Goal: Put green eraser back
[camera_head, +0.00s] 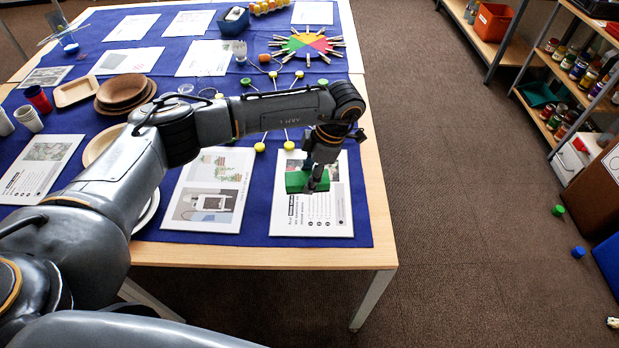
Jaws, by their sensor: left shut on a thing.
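My left arm reaches in from the left across the table. My left gripper (316,178) points down near the table's right edge and is shut on a green eraser (296,182). The eraser is at the upper part of a white printed card (312,226) on the blue cloth (258,222). I cannot tell whether the eraser touches the card or is held just above it. The gripper hides part of the eraser and of the card. My right gripper is not in view.
A second picture card (210,192) lies to the left. Brown bowls (124,90), cups (38,98) and a coloured wheel with clothespins (306,43) stand farther back. Shelves (575,75) line the right. A green cap (558,210) and a blue cap (578,252) lie on the floor.

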